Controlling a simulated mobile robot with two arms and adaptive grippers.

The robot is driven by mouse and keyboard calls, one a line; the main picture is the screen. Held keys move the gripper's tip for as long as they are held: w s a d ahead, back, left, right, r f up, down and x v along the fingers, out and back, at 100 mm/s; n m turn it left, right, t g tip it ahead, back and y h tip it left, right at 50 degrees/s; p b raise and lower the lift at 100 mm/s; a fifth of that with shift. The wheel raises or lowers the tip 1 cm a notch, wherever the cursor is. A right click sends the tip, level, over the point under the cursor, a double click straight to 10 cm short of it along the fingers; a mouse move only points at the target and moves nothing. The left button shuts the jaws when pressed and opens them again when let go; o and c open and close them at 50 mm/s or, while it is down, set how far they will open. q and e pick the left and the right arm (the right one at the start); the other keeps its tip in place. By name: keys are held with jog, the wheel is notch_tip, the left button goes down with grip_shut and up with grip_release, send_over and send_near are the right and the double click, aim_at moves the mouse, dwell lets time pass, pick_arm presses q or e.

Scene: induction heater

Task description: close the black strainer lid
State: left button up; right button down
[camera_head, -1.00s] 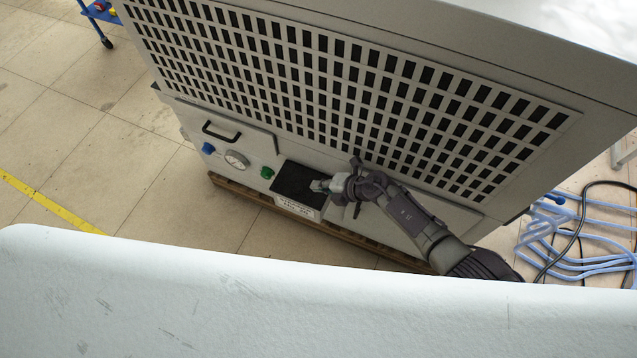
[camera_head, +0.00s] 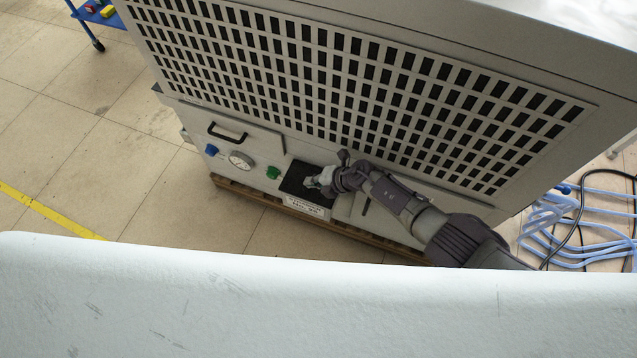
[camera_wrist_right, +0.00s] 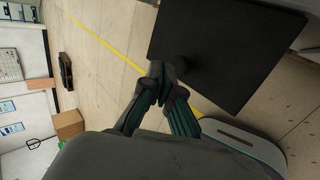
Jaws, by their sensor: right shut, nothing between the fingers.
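The black strainer lid (camera_head: 293,178) shows in the head view as a dark square panel low on the front of the grey machine. In the right wrist view the lid (camera_wrist_right: 235,45) is a flat black square at the upper right, with a dark knob on it. My right gripper (camera_head: 313,182) is at the lid's right part in the head view. In the right wrist view the fingers of my right gripper (camera_wrist_right: 160,72) are together and empty, close by the knob. I cannot tell whether they touch it. My left gripper is not in view.
The grey machine (camera_head: 400,95) with its slotted grille rises behind the lid. Left of the lid are a green knob (camera_head: 273,172), a gauge (camera_head: 241,160), a blue knob (camera_head: 211,150) and a black handle (camera_head: 227,134). Blue hoses (camera_head: 575,225) lie at the right.

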jog(key=shift+b+x, duration=0.5)
jog(key=shift+x, duration=0.4)
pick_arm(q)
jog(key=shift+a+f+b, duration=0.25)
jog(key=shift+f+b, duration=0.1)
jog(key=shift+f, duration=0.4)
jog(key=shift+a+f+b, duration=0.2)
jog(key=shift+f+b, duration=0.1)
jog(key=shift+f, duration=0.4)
pick_arm(e)
jog(key=shift+w+a+f, duration=0.1)
jog(key=shift+a+f, duration=0.3)
jog(key=shift+f, duration=0.2)
jog(key=shift+r, duration=0.1)
